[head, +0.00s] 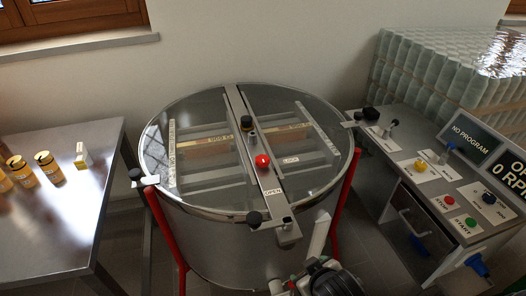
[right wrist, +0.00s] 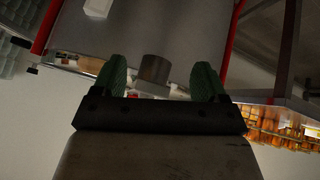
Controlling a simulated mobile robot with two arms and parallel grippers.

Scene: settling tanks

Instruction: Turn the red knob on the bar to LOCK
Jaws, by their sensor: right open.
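The red knob (head: 262,161) sits on the metal bar (head: 268,180) that crosses the clear lid of a round steel tank (head: 230,245). A LOCK label (head: 291,160) is to the right of the knob, and an OPEN label (head: 272,191) is below it on the bar. I cannot tell which way the knob points. My right gripper (right wrist: 160,75) shows in the right wrist view with its two green fingers wide apart. A dark cylinder shows between the fingers; I cannot tell what it is. The right arm is at the bottom of the head view, away from the knob. My left gripper is out of view.
A control bench (head: 440,200) with coloured buttons stands at right, before stacked jars (head: 445,80). A steel table (head: 75,225) with several amber jars is at left. Red legs flank the tank.

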